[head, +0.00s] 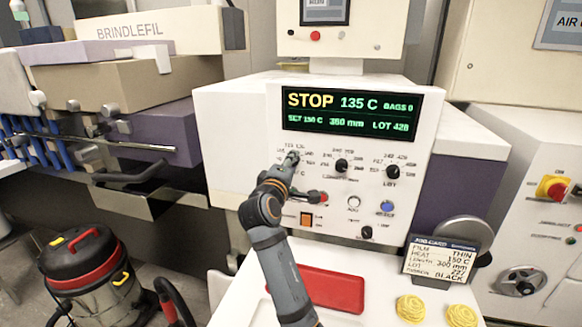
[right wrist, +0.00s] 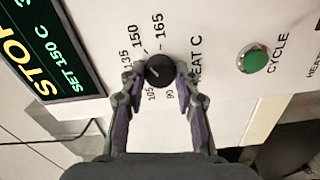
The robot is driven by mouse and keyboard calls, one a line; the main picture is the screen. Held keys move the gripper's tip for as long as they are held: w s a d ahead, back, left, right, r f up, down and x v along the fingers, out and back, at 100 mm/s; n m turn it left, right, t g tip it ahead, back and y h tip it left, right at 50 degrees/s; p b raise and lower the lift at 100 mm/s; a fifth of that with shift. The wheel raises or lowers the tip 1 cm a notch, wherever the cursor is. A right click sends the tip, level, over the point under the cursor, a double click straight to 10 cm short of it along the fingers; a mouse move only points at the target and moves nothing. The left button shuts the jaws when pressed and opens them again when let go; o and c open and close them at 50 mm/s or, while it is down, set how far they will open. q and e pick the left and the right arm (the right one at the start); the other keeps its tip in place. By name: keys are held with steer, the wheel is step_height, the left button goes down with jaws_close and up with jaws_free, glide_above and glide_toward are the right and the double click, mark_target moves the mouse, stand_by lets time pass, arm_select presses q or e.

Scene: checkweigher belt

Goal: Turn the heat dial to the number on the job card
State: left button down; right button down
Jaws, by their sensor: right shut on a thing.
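The black heat dial (right wrist: 159,71) is between the fingertips of my right gripper (right wrist: 160,78) in the right wrist view. The fingers are shut on its sides. Numbers from 90 to 165 ring the dial; I cannot tell exactly where its pointer stands. In the head view my right gripper (head: 291,161) is at the panel's upper left and mostly hides the dial. The job card (head: 441,259) at the lower right reads heat 150 C. The display (head: 350,112) reads STOP, 135 C; its set value reads 150 C in the right wrist view (right wrist: 45,55). My left gripper is out of view.
Other black knobs (head: 342,165) and a blue button (head: 387,207) sit right of my gripper. A green cycle button (right wrist: 252,58) is near the dial. A red pad (head: 316,289) and yellow coils (head: 461,316) lie on the white shelf below.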

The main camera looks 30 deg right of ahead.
steer(key=shift+f, duration=0.1)
stand_by(0.3)
steer(key=c, duration=1.1)
jaws_free()
steer(key=shift+o, duration=0.6)
